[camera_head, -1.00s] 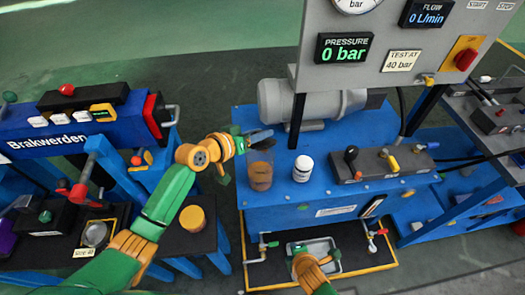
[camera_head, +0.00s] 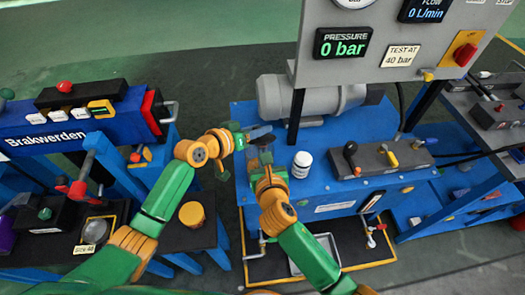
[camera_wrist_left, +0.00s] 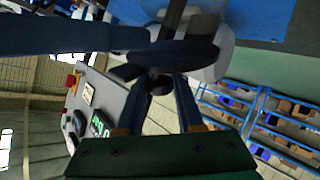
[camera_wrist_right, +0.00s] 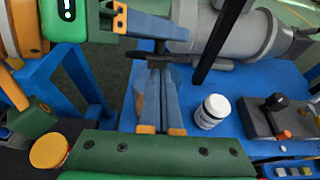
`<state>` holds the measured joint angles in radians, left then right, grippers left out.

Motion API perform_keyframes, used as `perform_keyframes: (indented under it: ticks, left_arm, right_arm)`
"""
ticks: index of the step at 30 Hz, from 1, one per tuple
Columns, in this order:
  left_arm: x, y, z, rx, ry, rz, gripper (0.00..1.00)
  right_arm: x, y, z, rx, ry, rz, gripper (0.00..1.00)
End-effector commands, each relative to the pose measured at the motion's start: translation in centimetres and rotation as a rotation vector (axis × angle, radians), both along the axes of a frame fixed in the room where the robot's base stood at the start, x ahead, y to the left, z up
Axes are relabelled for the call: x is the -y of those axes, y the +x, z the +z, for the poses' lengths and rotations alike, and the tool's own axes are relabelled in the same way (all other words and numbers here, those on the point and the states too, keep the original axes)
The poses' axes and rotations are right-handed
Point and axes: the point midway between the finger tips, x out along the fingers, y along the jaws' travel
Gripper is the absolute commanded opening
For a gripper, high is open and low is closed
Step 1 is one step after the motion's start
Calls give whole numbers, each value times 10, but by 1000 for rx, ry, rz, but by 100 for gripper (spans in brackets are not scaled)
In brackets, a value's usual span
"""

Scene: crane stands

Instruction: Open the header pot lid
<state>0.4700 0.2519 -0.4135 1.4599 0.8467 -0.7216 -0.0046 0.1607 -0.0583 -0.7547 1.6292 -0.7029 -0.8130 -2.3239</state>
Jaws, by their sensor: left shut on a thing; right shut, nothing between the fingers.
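The header pot (camera_wrist_right: 142,92) is a translucent vessel on the blue bench; it is mostly hidden behind my right gripper. Its dark round lid (camera_wrist_left: 184,53) shows in the left wrist view and edge-on in the head view (camera_head: 262,131). My left gripper (camera_head: 247,138) is shut on the lid's small knob, at the pot's left side. Whether the lid touches the pot's rim I cannot tell. My right gripper (camera_head: 264,160) is shut and empty, its tips in front of the pot near the lid.
A white bottle (camera_head: 302,164) stands just right of the pot. A grey motor (camera_head: 320,98) lies behind it. A black valve block (camera_head: 380,160) with levers is farther right. A sink tray (camera_head: 316,253) sits below the bench front. A gauge panel (camera_head: 400,45) rises behind.

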Motion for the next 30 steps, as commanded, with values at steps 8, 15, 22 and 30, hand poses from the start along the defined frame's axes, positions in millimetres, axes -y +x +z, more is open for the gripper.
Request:
perform_keyframes:
  ticks: [8,15,22,30]
  left_arm:
    - [0,0,-1,-2,1,-1,0]
    - [0,0,-1,-1,0,0,0]
    - [0,-1,-1,-3,0,-2,0]
    - [1,-1,-2,-5,1,-4,66]
  right_arm:
    - [-2,11,-5,-1,1,1,0]
    - [-3,12,-3,1,2,2,0]
    - [-4,19,9,5,3,2,0]
    - [-4,20,11,8,4,1,0]
